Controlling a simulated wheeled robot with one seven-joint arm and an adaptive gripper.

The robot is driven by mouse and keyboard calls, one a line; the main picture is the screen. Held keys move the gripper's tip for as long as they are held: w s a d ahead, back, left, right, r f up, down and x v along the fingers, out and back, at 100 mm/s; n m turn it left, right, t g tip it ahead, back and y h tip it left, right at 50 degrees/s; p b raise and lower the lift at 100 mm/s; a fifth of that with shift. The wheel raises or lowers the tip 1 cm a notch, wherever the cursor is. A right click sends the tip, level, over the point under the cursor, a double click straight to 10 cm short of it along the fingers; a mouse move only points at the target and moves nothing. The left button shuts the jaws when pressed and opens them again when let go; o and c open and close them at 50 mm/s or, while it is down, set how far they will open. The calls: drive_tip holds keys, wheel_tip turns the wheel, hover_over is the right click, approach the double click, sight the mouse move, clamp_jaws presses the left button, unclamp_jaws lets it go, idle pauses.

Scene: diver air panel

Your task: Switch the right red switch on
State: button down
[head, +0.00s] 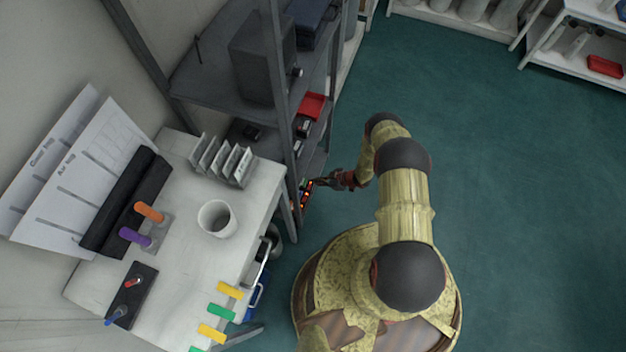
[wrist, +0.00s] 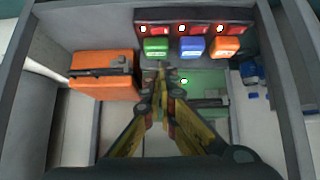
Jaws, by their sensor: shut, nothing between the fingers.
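A dark panel with three red switches stands at the top of the wrist view. The right red switch (wrist: 233,29) is at its right end, above an orange block. The middle red switch (wrist: 193,29) is above a blue block and the left red switch (wrist: 155,29) above a green block. Each switch shows a white spot; I cannot tell which way each is tipped. My gripper (wrist: 161,72) is shut and empty, its tips below the green block, down and left of the right switch. In the head view my gripper (head: 316,182) reaches into the shelf beside small glowing red spots.
An orange case (wrist: 103,78) stands left of my fingers in the wrist view. A green device (wrist: 205,84) lies beyond and right of them. Shelf posts frame both sides. In the head view a white table (head: 190,275) with a mug (head: 216,218) is left; open floor lies right.

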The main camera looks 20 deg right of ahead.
drive_tip(key=shift+p+v, duration=0.55)
drive_tip(key=shift+v, duration=1.75)
drive_tip(key=shift+s+a, duration=0.15)
drive_tip(key=shift+s, duration=0.05)
